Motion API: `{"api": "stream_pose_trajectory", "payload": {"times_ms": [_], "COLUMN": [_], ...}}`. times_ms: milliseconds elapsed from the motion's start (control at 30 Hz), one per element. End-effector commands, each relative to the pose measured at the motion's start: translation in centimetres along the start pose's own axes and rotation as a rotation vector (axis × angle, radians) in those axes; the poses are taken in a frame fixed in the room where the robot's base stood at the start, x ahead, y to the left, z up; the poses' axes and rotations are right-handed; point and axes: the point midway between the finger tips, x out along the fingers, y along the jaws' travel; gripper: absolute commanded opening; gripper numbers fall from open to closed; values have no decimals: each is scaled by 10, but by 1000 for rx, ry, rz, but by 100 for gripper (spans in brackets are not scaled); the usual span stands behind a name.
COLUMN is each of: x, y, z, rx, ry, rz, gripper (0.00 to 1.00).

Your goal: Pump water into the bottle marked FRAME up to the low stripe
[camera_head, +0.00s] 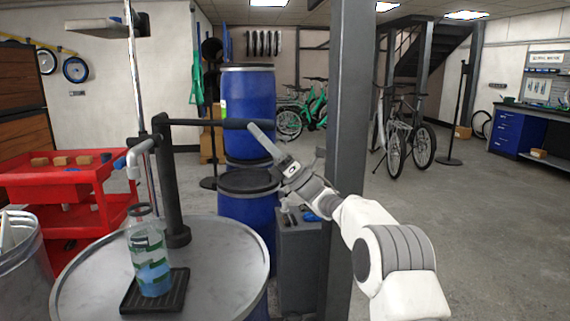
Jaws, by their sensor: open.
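A clear bottle (149,252) with a dark neck ring and green markings stands upright on a black drip tray (129,297). Blue water fills its lower part; I cannot read its label or tell exactly how the water level meets the low marking. The grey pump spout (133,165) hangs above the bottle's mouth. The black pump post (168,195) carries a level bar (210,123) ending in a grey slanting handle (263,142). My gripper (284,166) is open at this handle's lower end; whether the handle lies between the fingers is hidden.
The bottle and pump stand on a round metal drum top (228,258). Blue barrels (247,105) stand behind. A grey pillar (345,110) rises close by my arm. A red cart (105,200) and a metal bin (25,255) are at left. Open floor lies at right.

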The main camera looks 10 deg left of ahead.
Motion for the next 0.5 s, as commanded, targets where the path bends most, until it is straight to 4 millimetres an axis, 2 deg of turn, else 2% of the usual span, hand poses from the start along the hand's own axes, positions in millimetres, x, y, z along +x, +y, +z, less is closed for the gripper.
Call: {"api": "stream_pose_trajectory", "payload": {"times_ms": [33, 300, 500], "x": [-14, -79, -110], "y": [-1, -1, -1], "z": [1, 0, 0], "rx": [1, 1, 2], "ry": [0, 0, 0], "rz": [-6, -4, -3], "gripper": [64, 64, 64]}}
